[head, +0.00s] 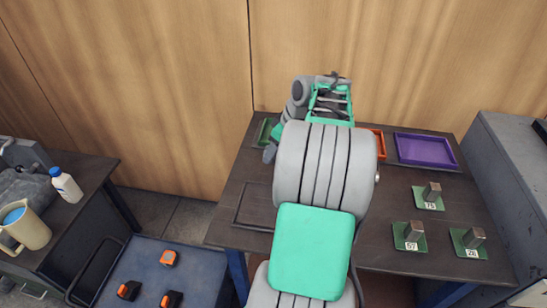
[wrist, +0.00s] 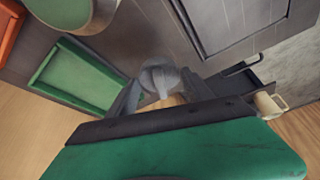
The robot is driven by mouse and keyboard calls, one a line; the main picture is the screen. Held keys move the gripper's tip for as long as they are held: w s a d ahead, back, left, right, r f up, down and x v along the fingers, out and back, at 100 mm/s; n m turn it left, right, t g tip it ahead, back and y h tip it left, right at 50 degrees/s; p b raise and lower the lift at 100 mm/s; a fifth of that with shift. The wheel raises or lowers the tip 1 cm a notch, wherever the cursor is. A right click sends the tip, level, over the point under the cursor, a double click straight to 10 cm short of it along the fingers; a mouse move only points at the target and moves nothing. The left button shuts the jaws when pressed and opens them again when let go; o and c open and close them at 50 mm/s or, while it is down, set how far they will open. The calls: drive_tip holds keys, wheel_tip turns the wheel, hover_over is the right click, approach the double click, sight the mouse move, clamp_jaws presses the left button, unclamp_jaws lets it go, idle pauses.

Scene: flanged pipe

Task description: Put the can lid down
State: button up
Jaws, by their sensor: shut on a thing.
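My gripper (wrist: 162,92) shows in the wrist view with its two grey fingers closed on a small pale grey, rounded thing (wrist: 160,74), which looks like the can lid's grip. The rest of the lid cannot be made out. The held thing appears over the dark table, between a green tray and a dark rectangular outline. In the head view my own arm covers the middle of the table, and the fingers and lid cannot be made out there.
A green tray (wrist: 77,77) and an orange tray (wrist: 10,28) lie on the left in the wrist view. The head view shows a purple tray (head: 426,151) and several green plates with metal blocks on the right. The table's (head: 238,190) left front is bare around a rectangular outline.

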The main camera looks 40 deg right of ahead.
sight(270, 165)
drive_tip(key=shift+w+d+f, duration=0.2)
drive_tip(key=shift+w+f, duration=0.35)
drive_tip(key=shift+f, duration=0.15)
drive_tip(key=x, duration=0.3)
drive_tip(key=shift+s+d+f+p, duration=0.2)
drive_tip(key=shift+d+f+p, duration=0.1)
drive_tip(key=shift+f, duration=0.45)
drive_tip(key=o, duration=1.3)
drive_tip(key=shift+r, duration=0.1)
